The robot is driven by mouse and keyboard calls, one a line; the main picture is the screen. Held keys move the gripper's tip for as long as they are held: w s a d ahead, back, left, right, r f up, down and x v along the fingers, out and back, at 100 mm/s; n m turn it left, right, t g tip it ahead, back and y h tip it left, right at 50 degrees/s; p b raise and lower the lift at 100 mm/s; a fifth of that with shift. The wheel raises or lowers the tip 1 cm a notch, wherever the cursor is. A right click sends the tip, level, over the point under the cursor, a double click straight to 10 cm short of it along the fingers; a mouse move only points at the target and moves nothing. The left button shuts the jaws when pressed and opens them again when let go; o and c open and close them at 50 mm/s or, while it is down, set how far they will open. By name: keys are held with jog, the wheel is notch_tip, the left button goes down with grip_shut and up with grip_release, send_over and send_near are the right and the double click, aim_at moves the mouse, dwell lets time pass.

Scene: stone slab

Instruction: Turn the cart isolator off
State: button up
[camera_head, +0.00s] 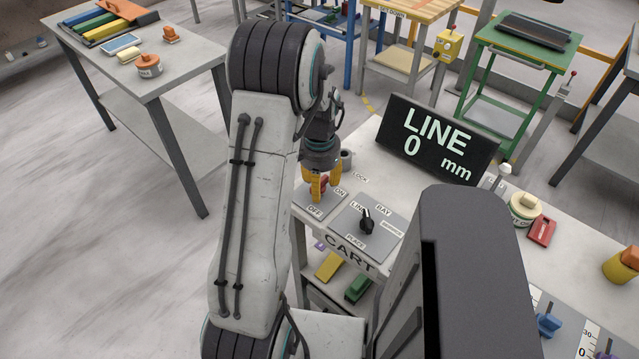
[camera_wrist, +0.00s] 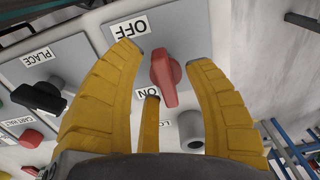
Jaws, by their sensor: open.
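The cart isolator is a red lever knob (camera_wrist: 165,76) on a grey plate (camera_wrist: 197,30) with an OFF label (camera_wrist: 131,27) and an ON label (camera_wrist: 148,95). In the wrist view one end of the lever lies close beside ON. My gripper (camera_wrist: 163,58) is open, with yellow fingers on both sides of the knob and a third finger below it. Gaps show between the side fingers and the lever. In the head view my gripper (camera_head: 321,187) is over the plate at the cart's near left corner, and its fingers mostly hide the knob.
Beside the plate is a black selector knob (camera_head: 367,221) with LINE, BAY and PLACE labels. A grey cylinder (camera_wrist: 190,130) stands at the LOCK label. A LINE 0 mm display (camera_head: 437,140) stands behind. A red block (camera_head: 541,232) and a round dial (camera_head: 524,209) are farther right.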

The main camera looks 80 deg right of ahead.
jog(key=shift+f, duration=0.15)
jog(key=shift+c, duration=0.2)
grip_shut()
dwell(0.3)
